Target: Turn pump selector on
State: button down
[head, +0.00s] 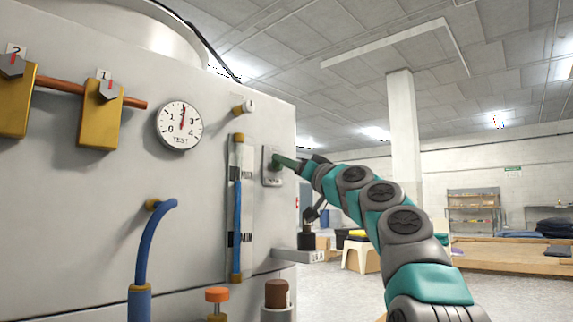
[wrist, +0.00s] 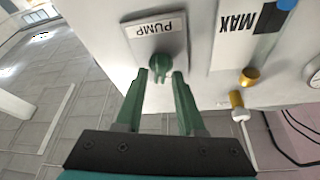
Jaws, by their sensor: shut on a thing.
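In the head view the plate (head: 272,178) is on the right part of the washer front, and my gripper hides most of the knob. My gripper (wrist: 161,76) has its two green fingers on either side of the knob, shut on it. It also shows in the head view (head: 283,161), reaching the plate from the right. The wrist view is upside down. The knob's exact angle is hard to tell.
A sight tube (head: 237,215) with blue liquid and MAX and MIN labels stands left of the plate. A round gauge (head: 180,125), yellow valves (head: 101,115) and a blue hose (head: 148,240) are further left. Open room lies to the right.

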jog(key=shift+m+h+p, duration=1.1)
jog(key=shift+m+p, duration=1.7)
jog(key=shift+m, duration=0.15)
jog(key=shift+m+h+p, duration=1.1)
jog(key=shift+m+p, duration=1.75)
jog(key=shift+m, duration=0.15)
jog(key=shift+m+h+p, duration=1.1)
jog(key=shift+m+p, duration=1.7)
jog(key=shift+m, duration=0.15)
jog(key=c, duration=0.8)
grip_release()
jog(key=shift+c, duration=0.2)
jog(key=b+v, duration=0.1)
jog(key=v, duration=0.6)
jog(key=shift+s+d, duration=0.15)
jog(key=shift+s, duration=0.15)
